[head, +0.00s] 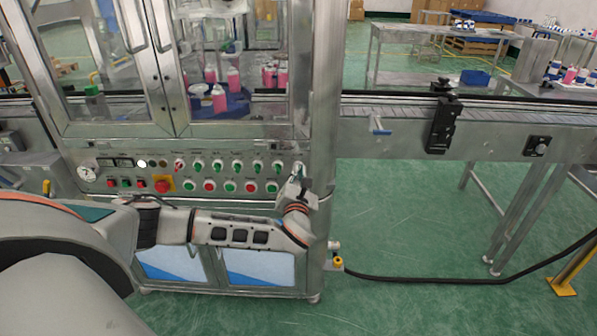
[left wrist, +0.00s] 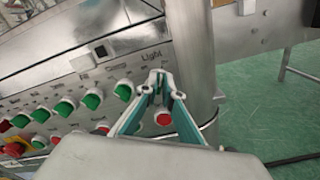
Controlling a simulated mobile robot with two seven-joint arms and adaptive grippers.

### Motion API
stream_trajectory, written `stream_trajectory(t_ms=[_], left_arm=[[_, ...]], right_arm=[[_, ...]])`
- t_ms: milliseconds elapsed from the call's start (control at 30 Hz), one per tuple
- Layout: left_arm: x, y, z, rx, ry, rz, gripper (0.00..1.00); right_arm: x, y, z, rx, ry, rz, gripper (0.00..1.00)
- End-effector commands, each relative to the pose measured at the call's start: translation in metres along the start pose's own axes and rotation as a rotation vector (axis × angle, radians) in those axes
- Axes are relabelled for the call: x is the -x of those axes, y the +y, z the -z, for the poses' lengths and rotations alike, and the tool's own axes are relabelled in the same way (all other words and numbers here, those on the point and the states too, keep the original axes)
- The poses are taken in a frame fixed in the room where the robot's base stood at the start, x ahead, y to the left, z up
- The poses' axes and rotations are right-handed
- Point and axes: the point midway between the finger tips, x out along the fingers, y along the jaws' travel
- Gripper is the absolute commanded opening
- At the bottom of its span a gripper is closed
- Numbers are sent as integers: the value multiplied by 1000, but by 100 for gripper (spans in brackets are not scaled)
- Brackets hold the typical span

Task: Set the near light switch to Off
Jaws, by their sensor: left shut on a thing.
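The control panel (head: 130,172) is on the front of the steel machine. My left gripper (head: 298,170) is at the right end of its upper row of knobs. In the left wrist view, the gripper's fingertips (left wrist: 158,79) come together just below and right of the "Light" label (left wrist: 138,55). They are shut on the light switch, whose knob is mostly hidden between them. I cannot make out its setting. My right gripper is not in view.
Several green knobs (left wrist: 92,101) sit left of the fingers. A red button (left wrist: 163,118) shows between the finger links. A red emergency stop (head: 162,186) is farther left. A steel post (left wrist: 193,50) stands right of the panel; a conveyor (head: 400,110) extends right.

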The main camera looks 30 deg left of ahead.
Motion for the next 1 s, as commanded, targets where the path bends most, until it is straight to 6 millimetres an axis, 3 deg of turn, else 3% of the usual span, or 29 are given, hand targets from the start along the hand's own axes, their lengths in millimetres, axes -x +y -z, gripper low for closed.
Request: stream_trajectory(t_ms=[500, 1000], left_arm=[[1, 3, 1, 285, 7, -1, 0], [1, 4, 5, 747, 4, -3, 0]], right_arm=[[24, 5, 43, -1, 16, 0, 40], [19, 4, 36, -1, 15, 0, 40]])
